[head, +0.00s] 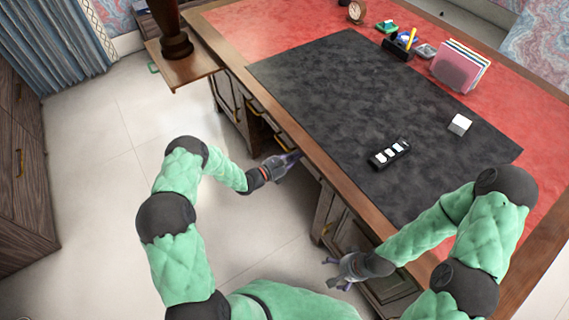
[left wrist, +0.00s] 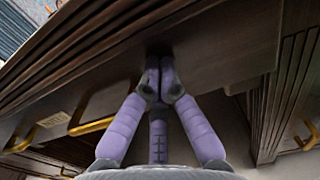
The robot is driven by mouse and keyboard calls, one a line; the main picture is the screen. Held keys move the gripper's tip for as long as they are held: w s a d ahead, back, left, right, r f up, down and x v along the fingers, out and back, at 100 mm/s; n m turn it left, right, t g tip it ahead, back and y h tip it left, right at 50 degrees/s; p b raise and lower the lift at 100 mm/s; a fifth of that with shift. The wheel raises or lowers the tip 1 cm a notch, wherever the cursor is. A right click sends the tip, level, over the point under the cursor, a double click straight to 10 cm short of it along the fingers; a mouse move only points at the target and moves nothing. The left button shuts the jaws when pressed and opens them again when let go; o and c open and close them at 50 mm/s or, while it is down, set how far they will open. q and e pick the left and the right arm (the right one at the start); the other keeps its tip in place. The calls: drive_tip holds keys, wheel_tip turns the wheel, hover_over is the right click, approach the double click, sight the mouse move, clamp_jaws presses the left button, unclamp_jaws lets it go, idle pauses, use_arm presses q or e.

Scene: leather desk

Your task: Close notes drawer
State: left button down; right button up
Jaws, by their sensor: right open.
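The desk's wooden front carries drawers with brass handles; one handle (head: 282,140) shows just left of my left gripper (head: 296,157). That gripper is under the desk's front edge, fingers pointing at the wood. In the left wrist view its purple fingertips (left wrist: 158,68) are together with nothing visible between them, at or very near a dark wooden panel (left wrist: 215,55). A brass handle (left wrist: 92,127) and a pale label (left wrist: 54,120) show to the left. I cannot tell which front is the notes drawer or how far it stands out. My right gripper (head: 338,272) is open and empty, low before the right cabinet.
The desk top has a black mat (head: 330,90) bearing a dark strip with white blocks (head: 389,153) and a white cube (head: 459,124). A paper holder (head: 460,66) and stationery stand behind. The floor (head: 105,150) is clear.

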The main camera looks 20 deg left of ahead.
use_arm(q)
drive_tip(key=x, duration=0.2)
drive_tip(key=shift+w+d+r, duration=0.1)
drive_tip(key=shift+w+d, duration=0.1)
drive_tip(key=shift+w, duration=0.05)
use_arm(e)
drive_tip(key=shift+s+f, duration=0.1)
drive_tip(key=shift+f, duration=0.15)
use_arm(q)
drive_tip(key=shift+w+r, duration=0.1)
